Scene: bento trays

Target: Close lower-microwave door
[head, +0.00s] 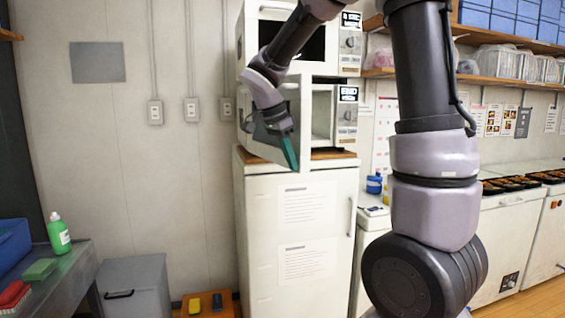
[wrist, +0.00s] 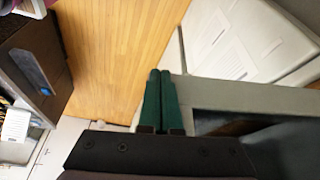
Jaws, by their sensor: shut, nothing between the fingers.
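The lower microwave (head: 347,118) stands under another microwave, on top of a white fridge-like cabinet. Its door (head: 304,125) is swung open toward me, at the left of the opening, and part of its inside shows. My gripper (head: 290,152) is shut and empty, with green fingers pointing down in front of the door, partly covering it. In the wrist view, my green fingertips (wrist: 160,82) are together beside the end of a grey frame (wrist: 245,95) with a dark window, which looks like the door. I cannot tell whether they touch it.
The upper microwave (head: 348,42) sits directly above; my arm hides part of its front. The white cabinet (head: 260,215) stands below. A shelf with clear containers (head: 495,62) is at the right. Wooden floor (wrist: 115,45) shows in the wrist view.

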